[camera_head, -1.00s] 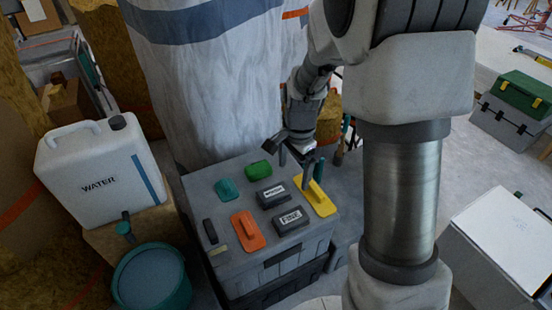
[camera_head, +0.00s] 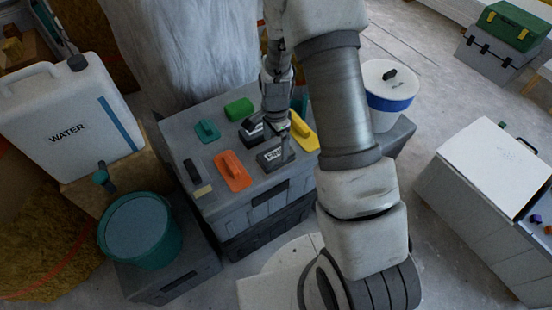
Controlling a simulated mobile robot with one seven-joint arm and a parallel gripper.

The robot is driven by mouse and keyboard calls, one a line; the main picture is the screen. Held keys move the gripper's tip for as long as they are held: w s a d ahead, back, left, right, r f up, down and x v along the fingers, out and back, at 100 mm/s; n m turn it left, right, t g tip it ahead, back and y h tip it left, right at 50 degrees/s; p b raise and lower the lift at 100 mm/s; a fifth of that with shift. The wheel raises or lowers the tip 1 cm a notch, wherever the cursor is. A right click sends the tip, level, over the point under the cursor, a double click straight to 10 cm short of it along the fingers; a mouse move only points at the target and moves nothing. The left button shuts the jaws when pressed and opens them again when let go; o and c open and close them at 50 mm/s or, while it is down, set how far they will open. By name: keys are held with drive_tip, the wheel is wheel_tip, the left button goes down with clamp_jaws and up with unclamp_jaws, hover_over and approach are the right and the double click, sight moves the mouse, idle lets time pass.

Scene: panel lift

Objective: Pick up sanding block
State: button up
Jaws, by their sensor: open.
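Two dark blocks with white labels, which look like sanding blocks, lie on the grey toolbox lid (camera_head: 215,208). The front labelled block (camera_head: 270,160) is near the lid's front edge, and the back labelled block (camera_head: 249,134) is behind it and to the left. Their lettering is too small to read surely. My gripper (camera_head: 282,146) is open and points down at the front block, with its fingers close over or around it. I cannot tell whether they touch it. The gripper partly covers both blocks.
On the lid are an orange float (camera_head: 233,172), a teal float (camera_head: 207,131), a green block (camera_head: 239,108), a yellow float (camera_head: 304,133) and a dark block (camera_head: 192,171). A water container (camera_head: 65,120) and teal bucket (camera_head: 140,235) stand left. A white bucket (camera_head: 390,100) stands right.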

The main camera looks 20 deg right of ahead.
sight(276, 153)
drive_tip(key=shift+s+f+b, duration=0.1)
drive_tip(key=shift+f+b, duration=0.9)
drive_tip(key=shift+f, duration=1.75)
drive_tip(key=c, duration=1.3)
drive_tip(key=shift+r, duration=0.1)
drive_tip(key=shift+r, duration=0.5)
drive_tip(key=r, duration=0.1)
drive_tip(key=r+p, duration=0.1)
drive_tip(key=d+r+p, duration=0.1)
drive_tip(key=r, duration=0.1)
drive_tip(key=shift+w, duration=0.25)
drive_tip(key=w+d+r, duration=0.1)
drive_tip(key=d+r, duration=0.1)
drive_tip(key=d, duration=0.1)
drive_tip(key=w+d+r+p, duration=0.1)
drive_tip(key=w+d+r, duration=0.1)
drive_tip(key=d, duration=0.1)
drive_tip(key=w+d+r+p, duration=0.1)
drive_tip(key=d+r, duration=0.1)
drive_tip(key=d, duration=0.1)
drive_tip(key=shift+w+d, duration=0.3)
drive_tip(key=shift+w, duration=0.1)
